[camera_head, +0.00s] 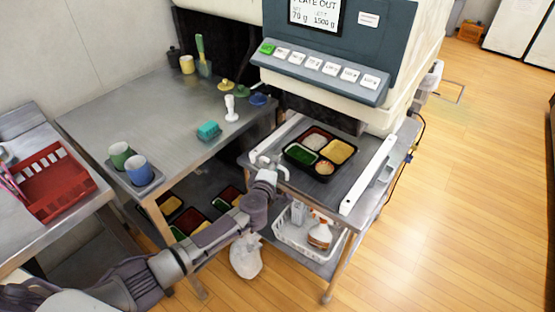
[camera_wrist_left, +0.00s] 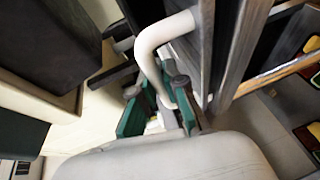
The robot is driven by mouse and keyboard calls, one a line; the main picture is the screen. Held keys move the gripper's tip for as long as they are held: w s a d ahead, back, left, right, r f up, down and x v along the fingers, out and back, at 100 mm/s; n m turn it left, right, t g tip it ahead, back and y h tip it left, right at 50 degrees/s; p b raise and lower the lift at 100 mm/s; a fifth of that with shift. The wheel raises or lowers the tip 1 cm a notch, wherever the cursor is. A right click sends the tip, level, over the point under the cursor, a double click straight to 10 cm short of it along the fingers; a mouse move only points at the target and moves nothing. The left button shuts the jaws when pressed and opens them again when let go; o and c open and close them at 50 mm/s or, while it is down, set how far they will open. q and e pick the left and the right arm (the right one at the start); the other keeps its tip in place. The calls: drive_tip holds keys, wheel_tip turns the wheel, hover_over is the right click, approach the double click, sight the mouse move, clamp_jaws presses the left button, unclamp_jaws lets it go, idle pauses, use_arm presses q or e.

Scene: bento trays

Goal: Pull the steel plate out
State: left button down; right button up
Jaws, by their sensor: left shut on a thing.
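The steel plate (camera_head: 338,188) lies flat under the front of the machine between two white rails. A black bento tray (camera_head: 303,164) with several filled compartments sits on it. My left gripper (camera_head: 266,170) is at the plate's left front corner, shut on a white bent handle. In the left wrist view the white handle (camera_wrist_left: 152,45) runs down between the green-padded fingers of the left gripper (camera_wrist_left: 160,112). The exact contact is partly hidden by the wrist. My right gripper is in neither view.
The machine (camera_head: 320,70) with its button panel stands behind the plate. A steel table (camera_head: 160,105) with cups and a teal block (camera_head: 208,130) is at left. A white basket (camera_head: 295,240) with bottles is below the plate. The wooden floor at right is clear.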

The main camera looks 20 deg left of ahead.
use_arm(q)
drive_tip(key=s+a+p, duration=0.3)
drive_tip(key=s+a, duration=0.1)
drive_tip(key=s, duration=0.7)
drive_tip(key=s+a+p, duration=0.3)
drive_tip(key=s+a, duration=0.1)
drive_tip(key=s, duration=0.7)
drive_tip(key=c, duration=1.5)
unclamp_jaws()
drive_tip(key=shift+o, duration=0.2)
drive_tip(key=shift+s, duration=0.15)
drive_tip(key=s+r, duration=0.2)
drive_tip(key=s, duration=0.9)
drive_tip(key=shift+s+d, duration=0.3)
